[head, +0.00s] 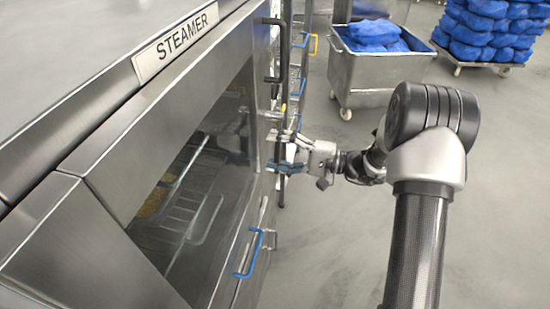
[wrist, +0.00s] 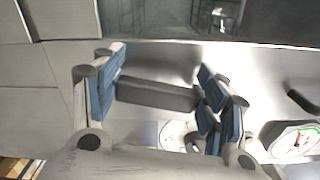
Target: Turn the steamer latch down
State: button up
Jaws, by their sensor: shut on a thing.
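The steamer (head: 130,110) is a steel cabinet with a glass door on the left of the head view. My gripper (head: 285,150) is at the right edge of its front. In the wrist view, a dark grey bar, the steamer latch (wrist: 155,95), lies across between the two blue-padded fingers of my gripper (wrist: 161,68). The fingers are closed on its two ends. In the head view my gripper largely hides the latch.
A long black upright handle (head: 283,60) stands out just above my gripper. A blue handle (head: 249,254) sits lower on the steamer front. A steel cart (head: 375,75) with blue bags stands behind. A round gauge (wrist: 296,141) is at the right of the wrist view.

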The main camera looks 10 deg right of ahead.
jog(key=shift+w+d+f+n, duration=0.2)
jog(key=shift+w+n, duration=0.25)
jog(key=shift+n, duration=0.15)
jog(key=shift+w+d+f+n, duration=0.1)
jog(key=shift+w+d+n, duration=0.05)
jog(key=shift+w+n, duration=0.4)
jog(key=shift+r, duration=0.1)
jog(key=o, duration=1.6)
jog(key=shift+c, duration=0.2)
jog(key=v, duration=1.2)
